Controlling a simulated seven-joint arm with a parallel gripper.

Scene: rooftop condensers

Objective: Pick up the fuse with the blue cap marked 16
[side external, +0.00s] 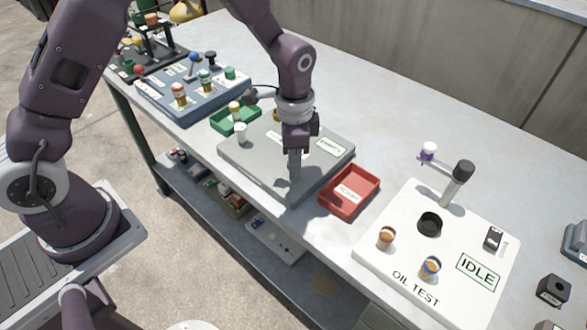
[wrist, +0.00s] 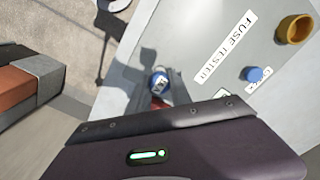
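My gripper (side external: 294,172) points down over the near part of the grey fuse tester (side external: 265,184), and its fingertips are close to the panel. In the wrist view, a small fuse-like piece with a blue and white cap (wrist: 160,82) shows just past the edge of my gripper's housing. Its lower part is reddish and partly hidden, and I cannot read its mark. A fuse with blue and orange colours (side external: 430,267) stands on the white oil test panel (side external: 375,262). My fingers are too small or hidden to show whether they are open or hold anything.
A red tray (side external: 349,205) lies right of the tester. A green tray (side external: 249,118) and a white cylinder (side external: 240,132) are at its left. A brown-capped fuse (side external: 386,237) and a dark post (side external: 455,184) stand on the oil test panel.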

